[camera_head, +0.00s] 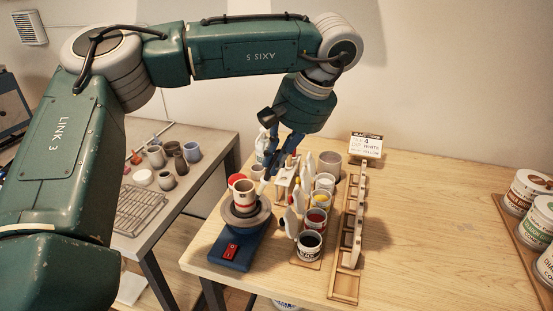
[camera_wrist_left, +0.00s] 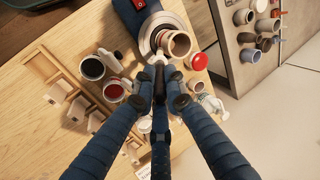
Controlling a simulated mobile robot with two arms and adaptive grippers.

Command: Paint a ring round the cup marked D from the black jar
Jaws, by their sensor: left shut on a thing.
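A small pale cup (camera_head: 243,197) with a reddish mark or band stands upright on the round wheel (camera_head: 262,216) of a blue base; no letter on it is readable. It also shows in the left wrist view (camera_wrist_left: 180,42). The black jar (camera_head: 310,245) is open, nearest in the row of paint jars, and shows in the left wrist view (camera_wrist_left: 92,67). My left gripper (camera_head: 272,172) is shut on a slim pale thing, likely a brush, mostly hidden by the fingers (camera_wrist_left: 160,72). Its tip is close beside the cup; contact cannot be told.
Red (camera_head: 316,218), yellow (camera_head: 320,200) and white jars stand behind the black one. A wooden rack (camera_head: 345,270) lies right of them, with a sign (camera_head: 367,145) behind. Cups stand on a grey side table (camera_head: 190,200). Large tins (camera_head: 530,190) stand far right; bare wood lies between.

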